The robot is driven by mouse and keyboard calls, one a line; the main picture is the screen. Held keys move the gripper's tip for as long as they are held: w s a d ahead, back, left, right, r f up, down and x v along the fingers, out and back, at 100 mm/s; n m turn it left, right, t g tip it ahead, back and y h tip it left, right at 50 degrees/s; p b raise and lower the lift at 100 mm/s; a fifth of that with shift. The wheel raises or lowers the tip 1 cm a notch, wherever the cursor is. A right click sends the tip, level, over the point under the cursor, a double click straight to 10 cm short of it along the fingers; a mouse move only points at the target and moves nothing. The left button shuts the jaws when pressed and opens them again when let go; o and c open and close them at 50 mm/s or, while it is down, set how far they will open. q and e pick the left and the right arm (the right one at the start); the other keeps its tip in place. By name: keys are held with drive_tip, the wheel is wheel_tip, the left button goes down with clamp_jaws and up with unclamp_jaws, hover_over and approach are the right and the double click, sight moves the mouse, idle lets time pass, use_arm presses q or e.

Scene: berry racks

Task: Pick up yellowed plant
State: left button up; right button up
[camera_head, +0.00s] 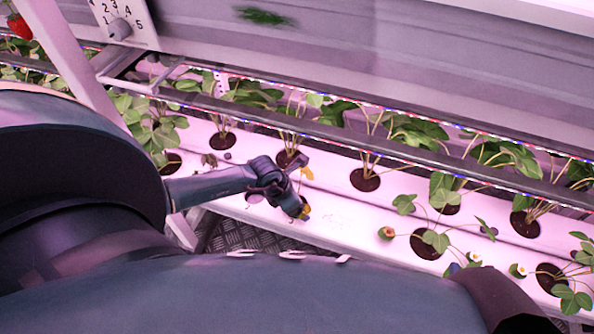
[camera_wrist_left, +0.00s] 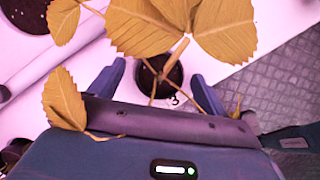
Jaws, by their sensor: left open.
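The yellowed plant (camera_wrist_left: 185,25) fills the top of the left wrist view with broad brown-yellow leaves. Its thin stems rise from a dark round planting hole (camera_wrist_left: 154,86) in the white trough. My left gripper (camera_wrist_left: 160,82) is open, with one finger on each side of the stems and hole. In the head view my left gripper (camera_head: 290,200) is over the front row, and small yellow leaf bits (camera_head: 307,173) show beside it; the rest of the plant is hidden. A dark end of my right arm, apparently the right gripper (camera_head: 525,322), shows at the bottom right edge, its jaws unclear.
White troughs (camera_head: 330,215) hold several green strawberry plants (camera_head: 436,240) in dark holes. Grey rails (camera_head: 340,133) run behind the front plants. A numbered white panel (camera_head: 122,20) stands at upper left. Textured metal floor (camera_head: 245,235) shows below the trough.

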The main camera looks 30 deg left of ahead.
use_arm(q)
drive_tip(key=shift+c, duration=0.4)
drive_tip(key=c, duration=1)
drive_tip(key=shift+c, duration=0.2)
